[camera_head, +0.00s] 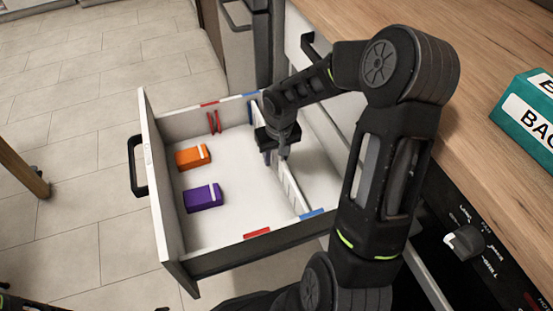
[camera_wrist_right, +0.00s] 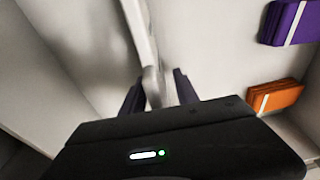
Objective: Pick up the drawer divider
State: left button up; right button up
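The drawer divider (camera_head: 291,187) is a thin white upright panel. It stands across the open drawer (camera_head: 220,228), in the right part of its inside. My right gripper (camera_head: 275,158) points down at the divider's middle. In the right wrist view, the divider (camera_wrist_right: 142,38) runs down between the two fingers of the gripper (camera_wrist_right: 158,92). Gaps show between fingers and panel, so the gripper looks open around it. The gripper hides part of the divider in the head view. I do not see my left gripper.
An orange box (camera_head: 194,157), a purple box (camera_head: 203,197) and a red item (camera_head: 214,122) lie in the drawer's left part. Red and blue marks (camera_head: 257,233) line its walls. A teal box (camera_head: 532,113) stands on the wooden counter (camera_head: 480,50). A knob (camera_head: 464,242) sits below the counter.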

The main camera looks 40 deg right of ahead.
jog(key=shift+c, duration=0.3)
grip_shut()
dwell(1.1)
